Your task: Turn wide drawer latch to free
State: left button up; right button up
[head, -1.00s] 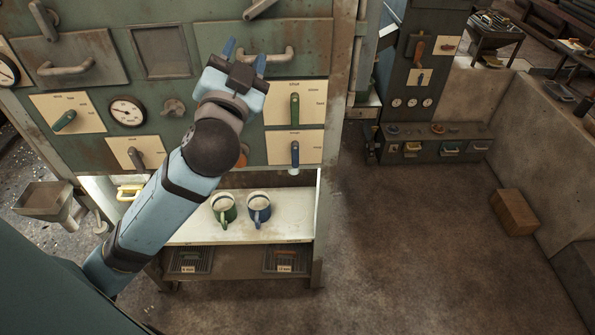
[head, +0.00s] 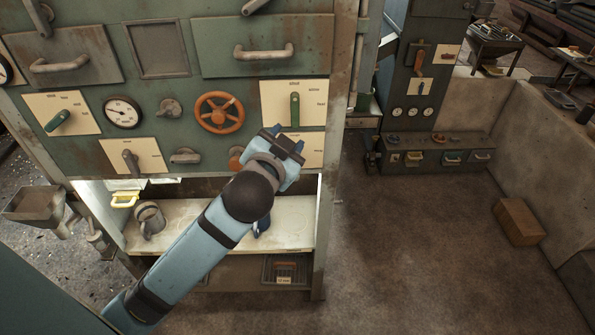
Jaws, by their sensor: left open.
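The wide drawer (head: 225,65) is at the upper right of the green cabinet front, with a pale bar handle (head: 263,52). A small grey latch lever (head: 254,6) sits above it at the top edge, slanting up to the right; its top is partly cut off. My left gripper (head: 288,137) is open and empty. It is well below the drawer and latch, in front of the lower right cream plate (head: 313,152), hiding most of that plate and its blue lever. My right gripper is not in view.
A green lever (head: 295,109) and an orange handwheel (head: 220,112) stick out near my left gripper. Open floor (head: 420,240) lies to the right.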

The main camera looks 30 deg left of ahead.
pick_arm(q)
notch_tip(320, 180, down, 6)
jog(key=d+g+h+b, duration=0.1)
jog(key=d, duration=0.1)
jog(key=shift+w+d, duration=0.2)
jog(key=shift+d, duration=0.1)
